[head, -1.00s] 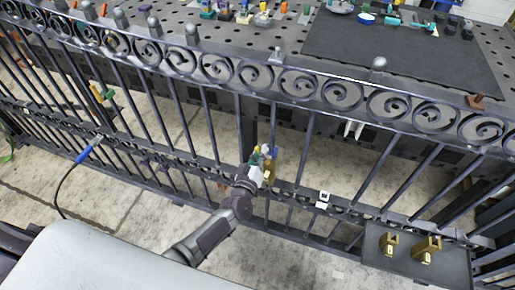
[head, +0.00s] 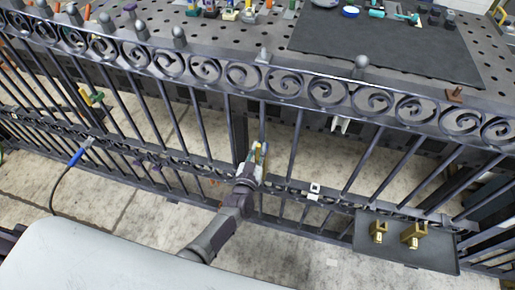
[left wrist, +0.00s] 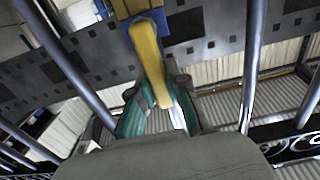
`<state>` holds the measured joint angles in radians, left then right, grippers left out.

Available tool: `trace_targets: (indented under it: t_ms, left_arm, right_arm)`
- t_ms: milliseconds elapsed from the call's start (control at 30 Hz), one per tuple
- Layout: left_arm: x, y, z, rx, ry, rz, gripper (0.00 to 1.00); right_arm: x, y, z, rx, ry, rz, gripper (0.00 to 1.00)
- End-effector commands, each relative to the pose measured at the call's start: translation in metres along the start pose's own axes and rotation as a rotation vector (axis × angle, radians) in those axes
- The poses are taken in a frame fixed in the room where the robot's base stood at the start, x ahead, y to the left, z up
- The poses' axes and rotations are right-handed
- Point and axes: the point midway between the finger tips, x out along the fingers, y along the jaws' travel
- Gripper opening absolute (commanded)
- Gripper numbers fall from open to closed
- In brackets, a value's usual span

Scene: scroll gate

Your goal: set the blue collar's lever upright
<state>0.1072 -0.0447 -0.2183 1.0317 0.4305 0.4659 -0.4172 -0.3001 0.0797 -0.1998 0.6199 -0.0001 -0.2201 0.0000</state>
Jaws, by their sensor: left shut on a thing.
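My left gripper (head: 257,160) is at the gate's bars, around the middle of the head view. In the left wrist view its teal-padded fingers (left wrist: 161,98) are shut on a yellow lever (left wrist: 149,55). The lever runs from between the fingers up to a blue piece (left wrist: 131,8) at the top edge, which looks like the blue collar and is mostly cut off. In the head view the yellow lever (head: 256,149) and a bit of blue (head: 265,148) show small above the gripper. I cannot tell exactly how far the lever is tilted. My right gripper is not in view.
The dark scrolled gate (head: 285,84) spans the view, with bars close around my left gripper. A white latch-like piece (head: 314,190) is to its right. Brass fittings (head: 414,236) stand on a dark plate at lower right. A perforated bench with a dark mat (head: 400,45) is behind.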

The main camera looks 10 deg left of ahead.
Motion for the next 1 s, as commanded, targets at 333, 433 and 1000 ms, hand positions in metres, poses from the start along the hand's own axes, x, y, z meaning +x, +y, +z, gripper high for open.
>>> trace_targets:
  t_ms: [333, 433, 1000]
  left_arm:
    - [-0.001, 0.001, 0.001, 0.012, -0.002, 0.002, 0.00]
    - [-0.001, 0.001, 0.001, 0.012, -0.002, 0.002, 0.20]
    - [-0.013, 0.001, 0.002, 0.008, -0.002, 0.001, 0.42]
  right_arm:
    - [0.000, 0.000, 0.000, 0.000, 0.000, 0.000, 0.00]
    - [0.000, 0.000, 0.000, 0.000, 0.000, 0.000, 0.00]
    - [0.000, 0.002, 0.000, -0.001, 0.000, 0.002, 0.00]
